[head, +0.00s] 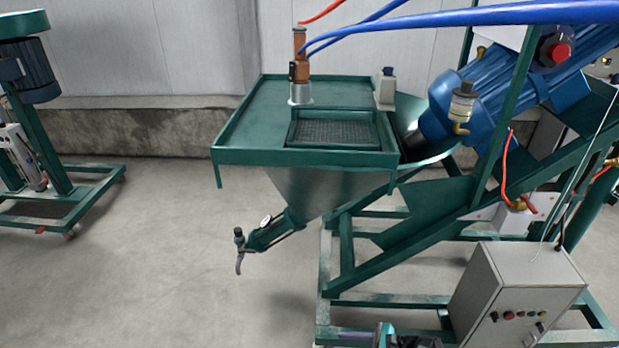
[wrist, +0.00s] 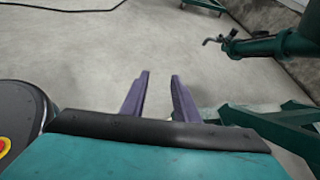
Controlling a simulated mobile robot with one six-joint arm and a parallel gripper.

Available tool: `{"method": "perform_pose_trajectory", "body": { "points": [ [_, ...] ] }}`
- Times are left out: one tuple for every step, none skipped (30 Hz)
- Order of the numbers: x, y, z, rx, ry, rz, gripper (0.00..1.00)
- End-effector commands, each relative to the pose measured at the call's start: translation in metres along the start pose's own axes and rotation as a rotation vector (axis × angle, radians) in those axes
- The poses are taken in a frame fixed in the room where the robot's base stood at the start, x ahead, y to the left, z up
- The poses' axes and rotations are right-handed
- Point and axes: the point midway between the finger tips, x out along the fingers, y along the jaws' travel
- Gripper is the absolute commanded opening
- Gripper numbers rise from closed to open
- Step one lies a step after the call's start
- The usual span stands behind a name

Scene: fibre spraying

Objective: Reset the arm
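My gripper (wrist: 159,78) shows in the wrist view with two purple fingers apart and nothing between them. Bare concrete floor lies beyond the fingertips. In the head view, only a small part of what looks like my arm shows at the bottom edge, right of centre. The green spraying machine (head: 235,157) stands in front of me, with a mesh-covered opening (head: 333,133) in its top and a steel hopper (head: 320,190) below.
A valve pipe (head: 272,232) sticks out low from the hopper; it also shows at upper right in the wrist view (wrist: 265,46). A grey control box (head: 515,290) sits on the frame at right. Another green machine (head: 45,130) stands at left. Floor between them is clear.

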Motion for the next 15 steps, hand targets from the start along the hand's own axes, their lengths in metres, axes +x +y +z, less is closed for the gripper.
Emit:
{"method": "perform_pose_trajectory", "body": {
  "points": [
    [0.008, 0.015, 0.007, -0.034, 0.021, 0.054, 0.28],
    [0.013, 0.022, 0.008, -0.054, 0.034, 0.084, 0.28],
    [0.018, 0.033, 0.009, -0.084, 0.051, 0.126, 0.28],
    [0.021, 0.042, 0.01, -0.106, 0.065, 0.157, 0.28],
    [0.025, 0.05, 0.01, -0.129, 0.079, 0.189, 0.28],
    [0.029, 0.061, 0.01, -0.162, 0.097, 0.232, 0.28],
    [0.031, 0.07, 0.01, -0.187, 0.11, 0.266, 0.28],
    [0.033, 0.078, 0.01, -0.213, 0.124, 0.299, 0.28],
    [0.035, 0.089, 0.01, -0.25, 0.142, 0.344, 0.28],
    [0.036, 0.098, 0.009, -0.278, 0.156, 0.379, 0.28],
    [0.037, 0.106, 0.008, -0.308, 0.169, 0.415, 0.28],
    [0.037, 0.117, 0.007, -0.349, 0.188, 0.463, 0.28],
    [0.037, 0.125, 0.005, -0.382, 0.202, 0.501, 0.28],
    [0.036, 0.133, 0.004, -0.415, 0.216, 0.539, 0.28],
    [0.034, 0.143, 0.001, -0.461, 0.233, 0.59, 0.28]
  ]
}}
